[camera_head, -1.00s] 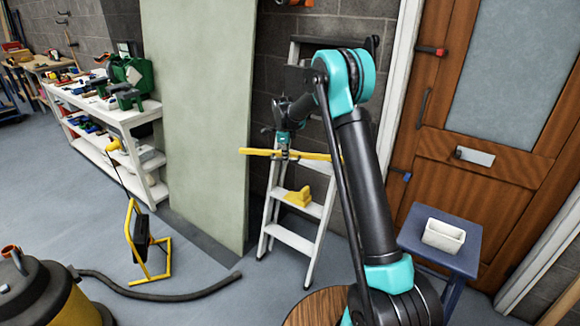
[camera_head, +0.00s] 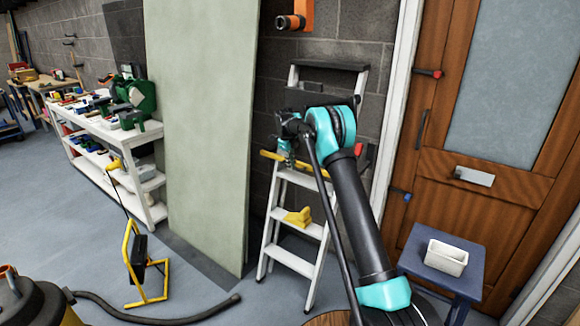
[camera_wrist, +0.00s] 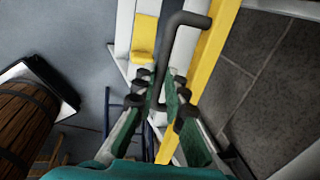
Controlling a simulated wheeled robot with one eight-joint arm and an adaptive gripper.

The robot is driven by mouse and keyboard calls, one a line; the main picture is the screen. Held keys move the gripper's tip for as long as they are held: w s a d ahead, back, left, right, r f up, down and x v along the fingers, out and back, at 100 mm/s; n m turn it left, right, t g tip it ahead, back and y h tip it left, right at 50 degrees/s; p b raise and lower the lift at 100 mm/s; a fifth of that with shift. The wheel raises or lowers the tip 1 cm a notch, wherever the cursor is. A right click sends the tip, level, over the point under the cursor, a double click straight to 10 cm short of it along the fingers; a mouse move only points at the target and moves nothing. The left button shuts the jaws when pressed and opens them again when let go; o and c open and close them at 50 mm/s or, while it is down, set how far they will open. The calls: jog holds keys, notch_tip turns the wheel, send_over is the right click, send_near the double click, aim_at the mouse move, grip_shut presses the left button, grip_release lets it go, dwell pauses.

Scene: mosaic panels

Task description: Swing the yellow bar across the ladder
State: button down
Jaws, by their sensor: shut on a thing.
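The yellow bar (camera_head: 311,168) lies across the upper part of the white stepladder (camera_head: 276,215), sloping down a little to the right. In the wrist view the yellow bar (camera_wrist: 212,52) runs just right of my fingers. My gripper (camera_head: 287,158) is at the bar in front of the ladder. In the wrist view my gripper (camera_wrist: 166,103) is shut on a dark bent handle (camera_wrist: 163,66), whose upper end hooks right in front of the bar. Whether the handle joins the bar is hard to tell.
A yellow object (camera_head: 298,217) sits on a ladder step. A blue stool (camera_head: 429,282) with a white bin (camera_head: 446,257) stands right, before the wooden door (camera_head: 455,205). A pale panel (camera_head: 205,140) leans at left. A yellow-framed work light (camera_head: 133,265) and hose (camera_head: 160,322) are on the floor.

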jog(key=shift+d, duration=0.1)
jog(key=c, duration=1.6)
grip_release()
jog(key=shift+r, duration=0.1)
jog(key=r, duration=0.4)
jog(key=s+a+r, duration=0.1)
jog(key=r, duration=0.2)
jog(key=s+r, duration=0.1)
jog(key=r, duration=0.3)
jog(key=shift+a+r, duration=0.2)
jog(key=shift+r, duration=0.1)
